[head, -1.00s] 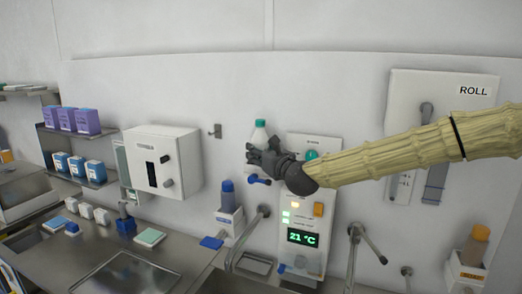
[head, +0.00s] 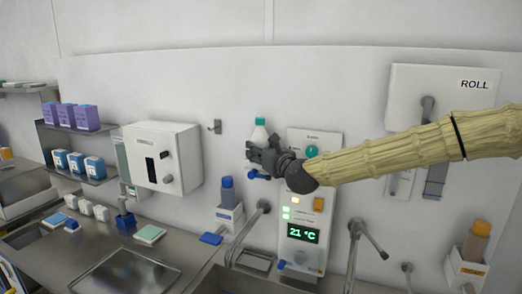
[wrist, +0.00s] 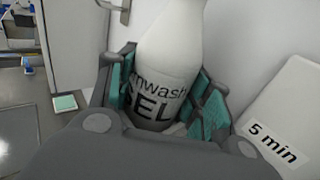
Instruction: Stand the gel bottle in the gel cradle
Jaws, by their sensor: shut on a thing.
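The gel bottle (head: 260,132) is white with a teal cap. My gripper (head: 262,155) is shut around its lower body and holds it upright in front of the wall, left of the control panel. In the wrist view the gel bottle (wrist: 165,70) sits between the teal-padded fingers (wrist: 160,95), leaning slightly, with its printed GEL text facing the camera. Its base is hidden by the gripper. I cannot pick out an empty gel cradle. A white holder (head: 229,217) on the wall below has a blue bottle (head: 227,190) in it.
A control panel (head: 322,205) and taps (head: 355,235) stand below and right of my gripper. A white dispenser (head: 160,155) and a small hook (head: 216,127) are at left. Another holder (head: 466,275) at far right has an orange-brown bottle (head: 477,242).

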